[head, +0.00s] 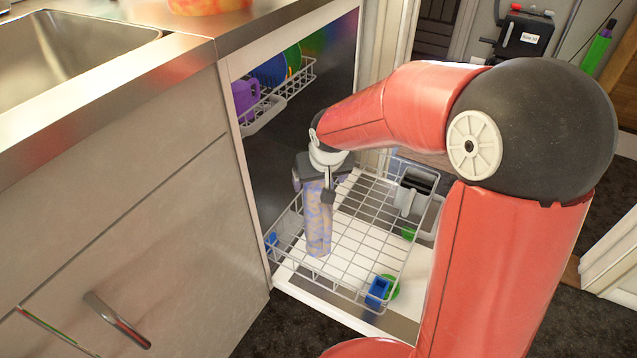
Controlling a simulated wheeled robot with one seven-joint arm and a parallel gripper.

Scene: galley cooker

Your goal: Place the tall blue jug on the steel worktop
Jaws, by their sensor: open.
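The tall blue jug (318,228), mottled blue and purple with orange-tan patches, stands about upright in the lower wire rack of the open dishwasher. My gripper (316,187) is open at the jug's top, pointing down, with a dark finger on the near side. It hides the jug's upper end, and I cannot tell whether the fingers touch the jug. The steel worktop (190,47) is at the upper left, above the dishwasher and beside the sink.
The lower rack (345,293) also holds a blue cup (377,292), green pieces and a grey cutlery basket (416,190). The upper rack (263,117) holds purple, blue and green dishes. A sink (70,50) and an orange-yellow item (208,5) limit the worktop's free room.

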